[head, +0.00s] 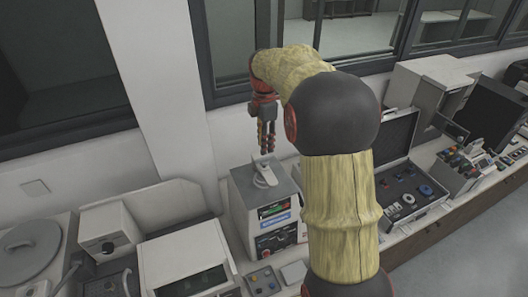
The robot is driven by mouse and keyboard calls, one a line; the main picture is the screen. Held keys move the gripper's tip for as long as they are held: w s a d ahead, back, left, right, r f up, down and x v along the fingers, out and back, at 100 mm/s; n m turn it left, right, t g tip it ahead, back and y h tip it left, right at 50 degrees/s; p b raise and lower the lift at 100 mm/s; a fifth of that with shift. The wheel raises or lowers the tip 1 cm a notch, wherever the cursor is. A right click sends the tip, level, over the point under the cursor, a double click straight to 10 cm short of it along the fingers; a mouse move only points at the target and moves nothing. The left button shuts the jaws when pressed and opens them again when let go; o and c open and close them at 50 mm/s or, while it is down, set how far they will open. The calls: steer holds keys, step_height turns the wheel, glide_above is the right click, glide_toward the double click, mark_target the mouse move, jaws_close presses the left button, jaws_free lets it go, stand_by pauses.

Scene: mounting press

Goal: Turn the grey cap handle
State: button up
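The mounting press (243,204) is a boxy grey-white machine on the bench, with a dark front panel carrying a small screen and knobs. The light grey cap handle (266,176) sits on the press's grey top. My gripper (267,150) hangs fingers-down above the cap handle, a little toward its back end. The fingers look close together side by side, but the view is too small to tell how far apart they are. I see nothing held in them, and they appear apart from the handle.
An open black case (409,188) with round parts lies to the right. White machines (186,262) stand at the left. A wall and window frame are close behind. My arm hides part of the bench.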

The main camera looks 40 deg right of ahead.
step_height(320, 180, up, 7)
steer(key=shift+f, duration=0.2)
stand_by(0.6)
steer(key=s+a+f+m+t+b, duration=0.5)
steer(key=s+a+f+m+b, duration=1)
steer(key=s+a+f+b, duration=0.8)
steer(key=s+a+f, duration=0.1)
steer(key=a, duration=0.1)
steer(key=shift+s+a+f+t, duration=0.15)
steer(key=shift+a+f+t, duration=0.15)
steer(key=shift+a+f, duration=0.1)
